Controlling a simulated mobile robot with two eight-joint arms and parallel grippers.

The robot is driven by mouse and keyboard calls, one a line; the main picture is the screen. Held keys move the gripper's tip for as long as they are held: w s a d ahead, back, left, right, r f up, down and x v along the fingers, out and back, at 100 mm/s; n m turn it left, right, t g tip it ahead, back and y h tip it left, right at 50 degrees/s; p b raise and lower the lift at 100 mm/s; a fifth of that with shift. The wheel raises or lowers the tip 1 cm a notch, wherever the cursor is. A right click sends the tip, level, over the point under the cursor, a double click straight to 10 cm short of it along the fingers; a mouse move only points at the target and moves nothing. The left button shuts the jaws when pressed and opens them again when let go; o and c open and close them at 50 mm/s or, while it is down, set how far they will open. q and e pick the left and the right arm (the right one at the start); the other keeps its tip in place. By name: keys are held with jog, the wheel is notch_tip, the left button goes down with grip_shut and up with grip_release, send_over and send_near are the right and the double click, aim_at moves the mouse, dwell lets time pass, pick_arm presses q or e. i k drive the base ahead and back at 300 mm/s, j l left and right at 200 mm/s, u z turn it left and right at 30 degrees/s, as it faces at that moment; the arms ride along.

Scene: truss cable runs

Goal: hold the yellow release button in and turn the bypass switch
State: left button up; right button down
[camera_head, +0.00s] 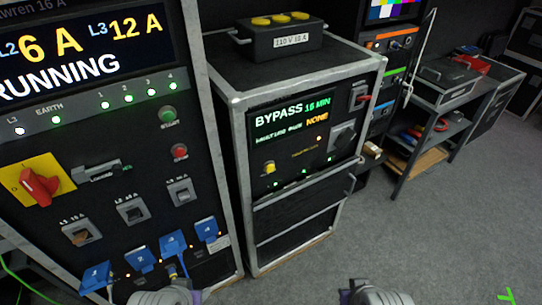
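The yellow release button (269,168) is on the front of the black middle cabinet, below and left of its screen. The screen (291,116) reads "BYPASS 15 MIN" with "NONE" in orange below. A grey switch (342,136) sits right of the screen, and a smaller switch with a red part (359,97) sits above it; I cannot read which label marks the bypass switch. My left gripper (170,293) and my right gripper (376,293) show only partly at the bottom edge, well away from the button and switches. Their fingertips are not clear.
The left cabinet has a red rotary switch (40,185) on yellow and blue plugs (172,245) with cables. A black box (280,37) with yellow caps stands on the middle cabinet. A shelf cart (448,110) stands at right. Grey floor (420,225) is clear at the lower right.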

aim_at(270, 168)
jog(key=i+l+u, duration=0.25)
jog(key=l+u, duration=0.25)
jog(key=l, duration=0.65)
jog(key=l+u, duration=0.5)
jog(key=l, duration=0.65)
